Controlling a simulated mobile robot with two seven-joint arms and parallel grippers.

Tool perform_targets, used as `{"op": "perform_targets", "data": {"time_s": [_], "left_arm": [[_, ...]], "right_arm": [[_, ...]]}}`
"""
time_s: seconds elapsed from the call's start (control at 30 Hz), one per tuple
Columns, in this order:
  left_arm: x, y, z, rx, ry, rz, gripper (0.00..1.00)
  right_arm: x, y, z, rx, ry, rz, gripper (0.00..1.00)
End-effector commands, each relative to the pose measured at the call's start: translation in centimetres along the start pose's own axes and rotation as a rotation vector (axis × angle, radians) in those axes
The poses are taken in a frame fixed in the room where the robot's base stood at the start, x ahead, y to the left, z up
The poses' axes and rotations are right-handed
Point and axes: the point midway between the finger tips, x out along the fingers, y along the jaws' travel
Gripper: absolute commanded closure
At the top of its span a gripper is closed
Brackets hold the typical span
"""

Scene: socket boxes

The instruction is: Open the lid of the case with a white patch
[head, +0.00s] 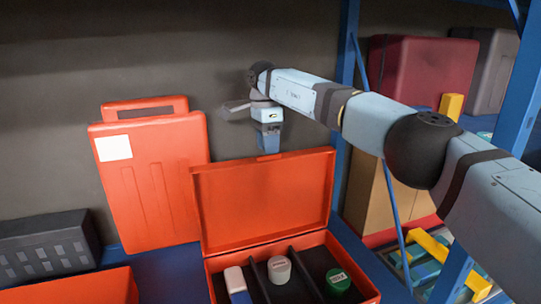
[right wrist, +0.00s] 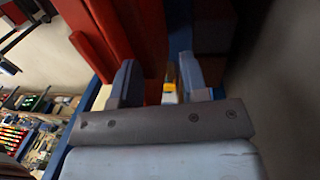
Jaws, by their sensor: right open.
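An orange case with a white patch (head: 114,147) and a handle at its top stands upright against the back wall at the left. In front of it, to the right, is another orange case (head: 292,244), with its lid (head: 266,203) standing up. No white patch shows on the visible side of this lid. My right gripper (head: 268,146) is just above and behind the lid's top edge, pointing down. In the right wrist view my right gripper (right wrist: 158,85) is open, with red-orange surfaces beyond its fingers; I cannot tell whether it touches the lid. My left gripper is not in view.
The open case holds a white-and-blue item (head: 237,281), a white-topped round container (head: 279,269) and a green-topped one (head: 338,280). A dark box (head: 45,248) and an orange surface (head: 80,288) are at lower left. A blue post (head: 347,45) stands right of the lid.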

Motion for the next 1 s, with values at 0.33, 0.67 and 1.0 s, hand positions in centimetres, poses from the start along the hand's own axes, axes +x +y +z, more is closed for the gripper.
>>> {"op": "perform_targets", "data": {"time_s": [0.33,0.67,1.0], "left_arm": [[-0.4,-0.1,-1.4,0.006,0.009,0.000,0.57],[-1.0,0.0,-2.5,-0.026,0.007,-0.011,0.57],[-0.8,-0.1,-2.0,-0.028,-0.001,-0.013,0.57]], "right_arm": [[-9.3,1.1,-0.2,0.009,0.002,-0.027,0.60],[-12.1,1.4,-0.4,0.010,0.003,-0.032,0.60],[-11.9,1.4,-0.4,0.008,0.000,-0.031,0.60]]}}
